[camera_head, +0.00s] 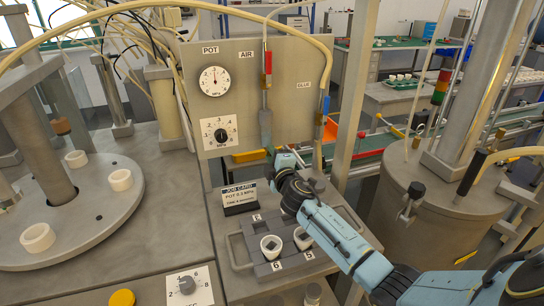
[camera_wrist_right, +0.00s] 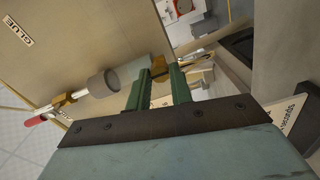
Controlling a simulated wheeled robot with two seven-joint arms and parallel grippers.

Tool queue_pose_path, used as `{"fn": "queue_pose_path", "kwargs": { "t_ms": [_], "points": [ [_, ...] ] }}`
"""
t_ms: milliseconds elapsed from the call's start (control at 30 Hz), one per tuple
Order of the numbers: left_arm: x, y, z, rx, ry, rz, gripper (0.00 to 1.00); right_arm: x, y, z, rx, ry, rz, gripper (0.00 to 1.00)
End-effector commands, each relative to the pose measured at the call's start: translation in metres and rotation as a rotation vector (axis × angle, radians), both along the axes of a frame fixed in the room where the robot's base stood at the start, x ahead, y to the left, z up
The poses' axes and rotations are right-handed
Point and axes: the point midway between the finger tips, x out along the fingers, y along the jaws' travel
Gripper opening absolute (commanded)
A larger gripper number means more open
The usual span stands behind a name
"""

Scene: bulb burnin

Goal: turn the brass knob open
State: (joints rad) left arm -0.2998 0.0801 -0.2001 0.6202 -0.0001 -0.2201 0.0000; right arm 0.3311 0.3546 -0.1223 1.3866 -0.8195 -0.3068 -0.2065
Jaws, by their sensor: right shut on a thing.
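On the grey panel (camera_head: 290,72), a grey cylinder (camera_head: 265,128) hangs on the AIR line below a red-handled valve (camera_head: 267,65). My right gripper (camera_head: 271,153) is at the lower end of this cylinder. In the right wrist view the brass knob (camera_wrist_right: 160,67) sits at the end of the cylinder (camera_wrist_right: 104,83), between the two green fingertips, and the gripper is shut on it. The knob is mostly hidden by the fingers, so its turn cannot be read. The POT gauge (camera_head: 214,81) is at the panel's upper left. My left gripper is not in view.
A blue-handled valve (camera_head: 326,106) is right of the gripper. A large grey pot (camera_head: 425,210) stands at the right, a round turntable (camera_head: 90,235) at the left.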

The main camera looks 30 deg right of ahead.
Motion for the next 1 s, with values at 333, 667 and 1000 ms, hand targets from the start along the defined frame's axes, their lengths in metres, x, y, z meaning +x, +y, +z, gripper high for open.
{"fn": "queue_pose_path", "kwargs": {
  "t_ms": [333, 667, 1000],
  "points": [
    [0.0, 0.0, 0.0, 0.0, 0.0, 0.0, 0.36, 0.0, 0.0, 0.0, -0.005, 0.002, 0.001, 0.0],
    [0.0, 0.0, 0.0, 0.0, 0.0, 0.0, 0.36, 0.0, 0.0, 0.0, -0.004, 0.002, 0.0, 0.43],
    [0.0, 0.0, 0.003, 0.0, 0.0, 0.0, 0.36, -0.014, 0.003, 0.0, -0.004, 0.002, 0.0, 0.43]
  ]
}}
